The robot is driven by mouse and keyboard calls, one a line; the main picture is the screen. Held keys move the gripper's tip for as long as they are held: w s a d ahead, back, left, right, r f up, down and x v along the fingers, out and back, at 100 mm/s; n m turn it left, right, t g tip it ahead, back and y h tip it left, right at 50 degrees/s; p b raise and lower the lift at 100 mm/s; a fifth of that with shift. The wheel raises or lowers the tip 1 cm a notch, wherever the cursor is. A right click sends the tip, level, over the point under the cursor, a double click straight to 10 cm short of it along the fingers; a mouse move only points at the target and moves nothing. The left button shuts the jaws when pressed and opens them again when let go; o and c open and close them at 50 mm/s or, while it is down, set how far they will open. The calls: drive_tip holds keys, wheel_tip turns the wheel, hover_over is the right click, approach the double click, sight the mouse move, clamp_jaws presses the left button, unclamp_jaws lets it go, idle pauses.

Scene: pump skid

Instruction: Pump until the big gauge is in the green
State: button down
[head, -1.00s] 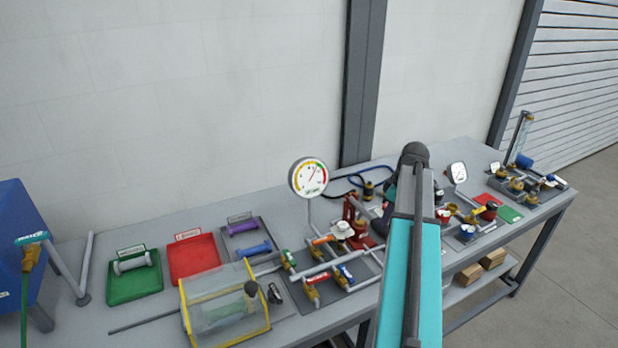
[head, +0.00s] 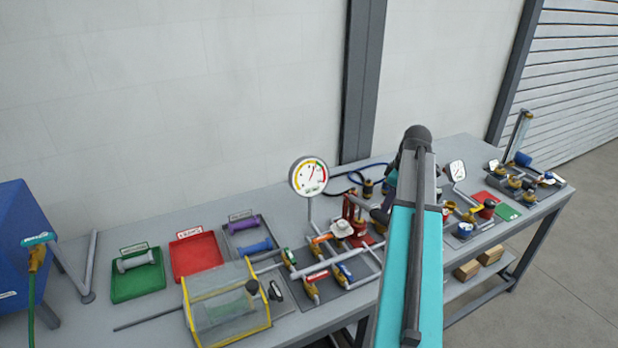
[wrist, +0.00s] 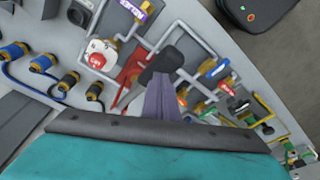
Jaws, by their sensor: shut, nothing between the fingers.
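The big gauge (head: 309,176) stands on a thin post at the back of the bench. Its white face has a coloured arc, yellow at the left; its needle points up and slightly right. The red hand pump (head: 352,212) stands right of the gauge post, and its red frame also shows in the wrist view (wrist: 130,76). My gripper (wrist: 163,68) is shut and empty, seen as purple-grey fingers with a dark end close beside the red pump. Whether it touches the pump lever is unclear. In the head view my arm hides most of the gripper.
Pipes and coloured valves (head: 318,275) lie in front of the pump. A clear yellow-framed box (head: 226,305), a red tray (head: 197,257) and a green tray (head: 137,285) are to the left. A smaller gauge (head: 455,171) stands right of my arm.

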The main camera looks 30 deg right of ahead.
sight(385, 217)
drive_tip(key=shift+f, duration=0.1)
idle(0.4)
drive_tip(key=shift+f+b, duration=1.4)
drive_tip(key=shift+f, duration=1.25)
drive_tip(key=shift+r+p, duration=1.4)
drive_tip(key=shift+r, duration=1.4)
drive_tip(key=shift+r, duration=2.5)
